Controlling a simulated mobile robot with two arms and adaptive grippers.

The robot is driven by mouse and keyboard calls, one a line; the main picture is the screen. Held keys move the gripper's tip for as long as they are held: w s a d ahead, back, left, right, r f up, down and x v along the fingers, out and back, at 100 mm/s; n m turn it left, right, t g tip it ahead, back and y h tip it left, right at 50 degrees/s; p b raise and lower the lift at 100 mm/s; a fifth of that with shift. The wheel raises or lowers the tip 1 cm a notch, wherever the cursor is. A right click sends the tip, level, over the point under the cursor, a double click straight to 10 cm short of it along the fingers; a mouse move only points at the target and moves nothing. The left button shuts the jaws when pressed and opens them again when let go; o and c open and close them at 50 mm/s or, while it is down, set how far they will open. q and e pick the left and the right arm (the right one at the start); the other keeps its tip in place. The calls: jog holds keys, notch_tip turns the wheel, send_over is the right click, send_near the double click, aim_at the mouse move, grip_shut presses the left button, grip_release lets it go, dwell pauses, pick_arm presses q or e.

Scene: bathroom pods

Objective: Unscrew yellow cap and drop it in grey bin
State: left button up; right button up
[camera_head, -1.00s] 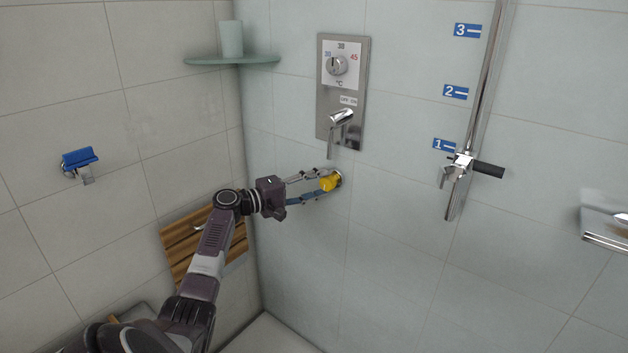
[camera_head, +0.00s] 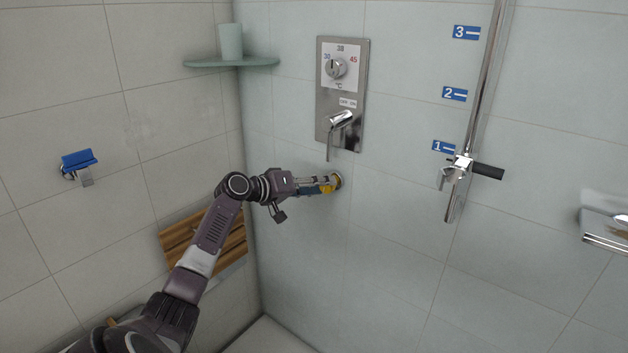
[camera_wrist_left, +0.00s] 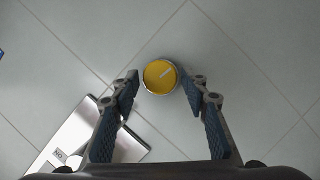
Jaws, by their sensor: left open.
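The yellow cap (camera_head: 333,182) sits on a fitting on the tiled wall, below the shower control panel. In the left wrist view the cap (camera_wrist_left: 159,75) is a round yellow disc with a pale mark and a metal rim around it. My left gripper (camera_head: 328,186) is at the cap, its fingers hiding part of it in the head view. In the left wrist view the open left gripper (camera_wrist_left: 160,84) has one fingertip on each side of the cap, with a narrow gap visible at least on the left. No grey bin is in view. My right gripper is not in view.
The steel control panel (camera_head: 342,95) with its lever is just above the cap. A wooden slatted seat (camera_head: 200,240) is on the left wall, behind my left arm. A corner shelf (camera_head: 232,61) holds a cup. A shower rail (camera_head: 480,100) stands to the right.

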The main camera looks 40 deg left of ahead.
pick_arm(q)
jog(key=m+y+p, duration=0.1)
jog(key=m, duration=0.1)
jog(key=m+y+p, duration=0.1)
jog(key=m+p, duration=0.1)
jog(key=m+g+y+p, duration=0.1)
jog(key=m+y, duration=0.1)
jog(key=shift+d+r+p, duration=0.2)
jog(key=shift+d+p, duration=0.15)
jog(key=shift+p, duration=0.05)
jog(key=c, duration=1.1)
jog(key=shift+o, duration=0.2)
jog(key=shift+s+p, duration=0.4)
jog(key=shift+p, duration=0.2)
jog(key=o, duration=0.4)
